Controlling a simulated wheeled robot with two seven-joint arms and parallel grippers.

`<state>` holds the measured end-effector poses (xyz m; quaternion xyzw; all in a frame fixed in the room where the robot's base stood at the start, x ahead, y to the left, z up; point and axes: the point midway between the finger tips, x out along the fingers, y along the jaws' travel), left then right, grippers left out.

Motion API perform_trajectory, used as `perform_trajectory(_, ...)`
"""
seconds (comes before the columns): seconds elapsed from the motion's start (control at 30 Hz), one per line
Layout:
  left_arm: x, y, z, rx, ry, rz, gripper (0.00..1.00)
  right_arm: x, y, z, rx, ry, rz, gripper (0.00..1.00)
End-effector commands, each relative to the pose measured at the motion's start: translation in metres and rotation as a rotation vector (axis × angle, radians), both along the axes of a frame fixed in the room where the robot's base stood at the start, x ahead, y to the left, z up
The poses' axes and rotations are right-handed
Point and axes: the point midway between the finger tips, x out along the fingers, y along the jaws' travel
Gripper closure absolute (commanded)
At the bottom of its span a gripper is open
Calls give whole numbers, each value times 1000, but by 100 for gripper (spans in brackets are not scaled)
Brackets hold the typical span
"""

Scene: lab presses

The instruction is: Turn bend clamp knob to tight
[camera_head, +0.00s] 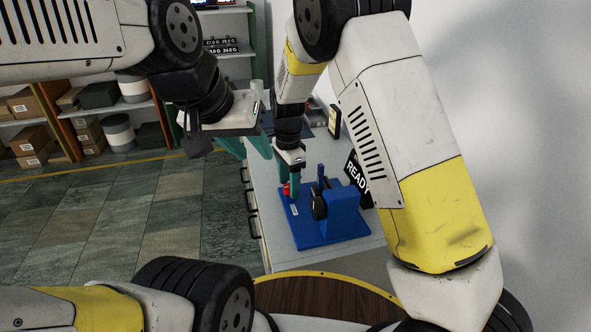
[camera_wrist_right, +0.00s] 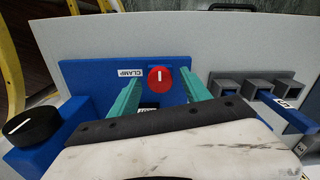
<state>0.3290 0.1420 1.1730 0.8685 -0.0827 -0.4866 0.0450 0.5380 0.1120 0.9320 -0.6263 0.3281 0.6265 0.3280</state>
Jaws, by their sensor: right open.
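The red clamp knob (camera_wrist_right: 160,79) sits on a blue plate (camera_wrist_right: 90,75) beside a label reading "CLAMP" (camera_wrist_right: 131,72). Its white mark points nearly straight up in the right wrist view. In the head view the knob (camera_head: 286,190) shows partly behind a finger. My right gripper (camera_wrist_right: 164,84) is open, with its teal fingers on either side of the knob and gaps visible; finger height over the plate is hard to tell. My left gripper (camera_head: 257,156) is open and empty, higher and to the left, near the bench's left edge.
The blue press (camera_head: 343,212) stands on the bench with a black knob (camera_wrist_right: 31,126) beside the clamp. A black "READY" sign (camera_head: 358,178) is behind it. Grey blocks (camera_wrist_right: 259,87) sit right in the wrist view. Shelves with boxes stand at back left.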

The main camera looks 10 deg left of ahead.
Motion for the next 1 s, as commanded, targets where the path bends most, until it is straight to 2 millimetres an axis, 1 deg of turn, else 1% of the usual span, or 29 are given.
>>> perform_trajectory(0.07, 0, 0, 0, 0, 0, 0, 64, 1, 1, 7, 2, -2, 1, 44)
perform_trajectory(0.4, 0, 0, 0, 0, 0, 0, 64, 1, 1, 63, 3, -4, 0, 44)
perform_trajectory(0.5, 0, 0, 0, 0, 0, 0, 64, 1, 1, 72, 2, -2, 0, 44)
perform_trajectory(0.63, 0, 0, 0, 0, 0, 0, 64, 1, 0, 77, 2, -2, 0, 44)
perform_trajectory(0.9, 0, 0, 0, 0, 0, 0, 64, 1, 0, 78, 3, -2, 1, 44)
perform_trajectory(1.0, 0, 0, 0, 0, 0, 0, 64, 0, -8, 85, 18, -5, 13, 44)
